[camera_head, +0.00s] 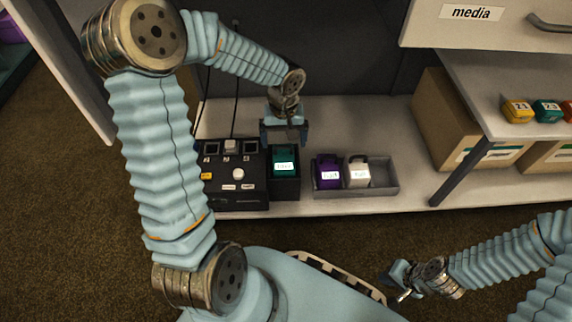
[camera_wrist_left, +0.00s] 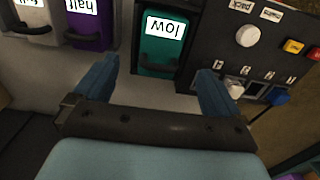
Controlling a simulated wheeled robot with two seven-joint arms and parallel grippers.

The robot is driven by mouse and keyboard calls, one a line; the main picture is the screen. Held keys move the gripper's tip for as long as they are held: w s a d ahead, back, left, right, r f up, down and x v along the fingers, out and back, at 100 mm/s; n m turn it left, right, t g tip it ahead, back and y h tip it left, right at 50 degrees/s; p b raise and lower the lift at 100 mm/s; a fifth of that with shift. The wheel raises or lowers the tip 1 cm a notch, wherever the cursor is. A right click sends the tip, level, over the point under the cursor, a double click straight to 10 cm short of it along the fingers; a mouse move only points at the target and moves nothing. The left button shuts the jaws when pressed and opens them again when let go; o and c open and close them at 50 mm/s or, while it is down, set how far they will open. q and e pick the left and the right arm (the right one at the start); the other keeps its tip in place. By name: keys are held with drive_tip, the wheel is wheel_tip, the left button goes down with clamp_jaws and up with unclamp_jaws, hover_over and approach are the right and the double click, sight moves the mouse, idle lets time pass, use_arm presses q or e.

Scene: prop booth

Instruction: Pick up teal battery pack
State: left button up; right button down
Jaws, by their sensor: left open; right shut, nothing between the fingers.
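The teal battery pack (camera_head: 284,161) sits in a dark slot at the right side of a black panel unit on the low shelf. In the left wrist view the pack (camera_wrist_left: 161,52) shows a white "low" label and a dark handle. My left gripper (camera_head: 285,133) is just above the pack in the head view, pointing down. In the left wrist view its two blue fingers (camera_wrist_left: 157,88) are apart, either side of the pack's handle end, with nothing between them. My right gripper (camera_head: 398,284) is shut and empty, low at the right, away from the shelf.
A grey tray (camera_head: 385,188) holds a purple pack (camera_head: 328,173) labelled "half" and a white pack (camera_head: 357,172). The black panel (camera_head: 235,190) with knob and sockets is left of the teal pack. Cardboard boxes (camera_head: 450,125) and a post (camera_head: 463,167) stand right.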

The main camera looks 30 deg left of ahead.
sight(284, 156)
use_arm(q)
wheel_tip(284, 156, down, 7)
drive_tip(key=shift+w+a+f+b, duration=0.1)
drive_tip(key=shift+a+f+b, duration=0.1)
drive_tip(key=shift+b, duration=0.8)
drive_tip(key=shift+c, duration=0.3)
drive_tip(key=shift+r, duration=0.1)
clamp_jaws()
